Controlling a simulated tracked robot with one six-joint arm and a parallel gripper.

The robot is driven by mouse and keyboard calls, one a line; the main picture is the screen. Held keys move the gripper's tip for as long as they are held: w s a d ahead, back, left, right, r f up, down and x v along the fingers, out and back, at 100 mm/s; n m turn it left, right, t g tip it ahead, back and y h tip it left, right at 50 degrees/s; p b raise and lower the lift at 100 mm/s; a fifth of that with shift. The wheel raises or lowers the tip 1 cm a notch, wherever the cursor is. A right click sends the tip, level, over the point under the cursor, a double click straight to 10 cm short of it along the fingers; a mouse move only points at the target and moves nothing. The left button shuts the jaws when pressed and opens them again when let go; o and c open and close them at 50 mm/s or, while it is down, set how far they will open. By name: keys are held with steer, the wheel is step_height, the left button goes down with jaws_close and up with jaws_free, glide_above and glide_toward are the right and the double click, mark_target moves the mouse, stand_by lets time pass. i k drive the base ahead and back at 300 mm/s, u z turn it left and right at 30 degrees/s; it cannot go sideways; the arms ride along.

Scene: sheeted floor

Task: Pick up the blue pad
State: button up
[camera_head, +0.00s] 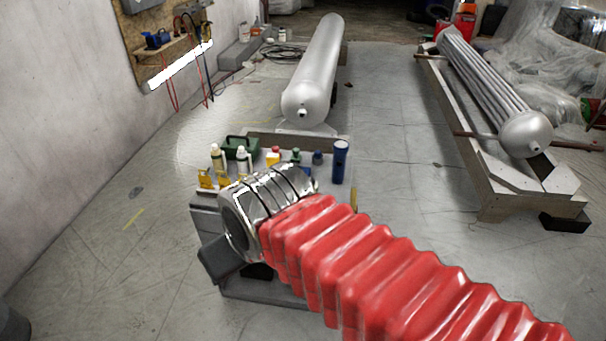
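I cannot make out a blue pad for certain. A blue upright cylinder (340,161) stands at the back right of a small grey cart (262,291). A smaller blue item (318,158) is left of it, beside several bottles. My arm, in a red ribbed sleeve, reaches in from the lower right over the cart. It ends in a shiny metal section and a dark end, where my gripper (221,260) appears at the cart's left side. The fingers do not show clearly, so I cannot tell whether it holds anything. My arm hides much of the cart top.
A wooden frame (498,190) with a long metal tube bundle (485,85) is at right. Floor is clear at left and between tank and frame.

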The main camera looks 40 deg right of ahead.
mark_target(307, 170)
steer(key=u, duration=0.05)
steer(key=i, duration=1)
steer(key=z, duration=0.05)
